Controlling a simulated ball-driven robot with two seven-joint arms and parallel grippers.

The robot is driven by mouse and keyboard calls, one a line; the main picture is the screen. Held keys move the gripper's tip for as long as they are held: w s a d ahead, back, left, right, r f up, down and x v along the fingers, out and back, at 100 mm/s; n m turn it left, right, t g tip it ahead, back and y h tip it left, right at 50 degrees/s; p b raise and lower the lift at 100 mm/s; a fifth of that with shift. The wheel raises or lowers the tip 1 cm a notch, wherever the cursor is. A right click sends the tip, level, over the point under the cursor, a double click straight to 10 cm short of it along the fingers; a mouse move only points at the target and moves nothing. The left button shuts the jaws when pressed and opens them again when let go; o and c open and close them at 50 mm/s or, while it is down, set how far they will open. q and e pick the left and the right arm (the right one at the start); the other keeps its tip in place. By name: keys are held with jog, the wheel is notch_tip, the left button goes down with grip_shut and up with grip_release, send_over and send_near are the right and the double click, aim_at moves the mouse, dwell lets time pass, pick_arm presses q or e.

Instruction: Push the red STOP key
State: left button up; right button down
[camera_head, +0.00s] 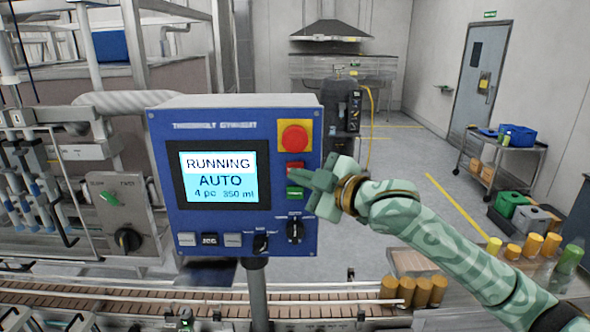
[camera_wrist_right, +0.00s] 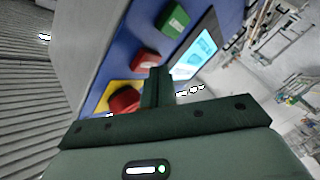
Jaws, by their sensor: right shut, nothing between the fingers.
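The red STOP key (camera_head: 295,168) is a small red block on the right side of the blue control panel (camera_head: 225,112). It lies between the red mushroom button (camera_head: 294,136) on its yellow plate and the green key (camera_head: 294,192). My right gripper (camera_head: 291,178) is shut and empty, with its tips in front of the panel near the red and green keys. In the right wrist view, the shut fingers (camera_wrist_right: 158,74) point toward the panel near the red key (camera_wrist_right: 145,60). I cannot tell whether they touch it. The screen (camera_head: 217,178) reads RUNNING, AUTO. My left gripper is not in view.
The mushroom button (camera_wrist_right: 124,100) sits close to the fingers in the wrist view. Below the screen are small keys and a black rotary knob (camera_head: 295,230). A conveyor (camera_head: 170,297) with amber jars (camera_head: 405,291) runs below the panel. Open floor lies behind.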

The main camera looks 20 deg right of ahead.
jog(key=shift+w+d, duration=0.15)
jog(key=shift+w, duration=0.2)
dwell(0.3)
jog(key=shift+s+p, duration=0.1)
jog(key=shift+p, duration=0.2)
jog(key=shift+s+a+p, duration=0.25)
jog(key=shift+s+p, duration=0.15)
jog(key=shift+s, duration=0.3)
jog(key=s+p, duration=0.1)
jog(key=s, duration=0.1)
jog(key=s+a+p, duration=0.1)
jog(key=s, duration=0.1)
jog(key=shift+s+a, duration=0.2)
jog(key=shift+s, duration=0.2)
dwell(0.4)
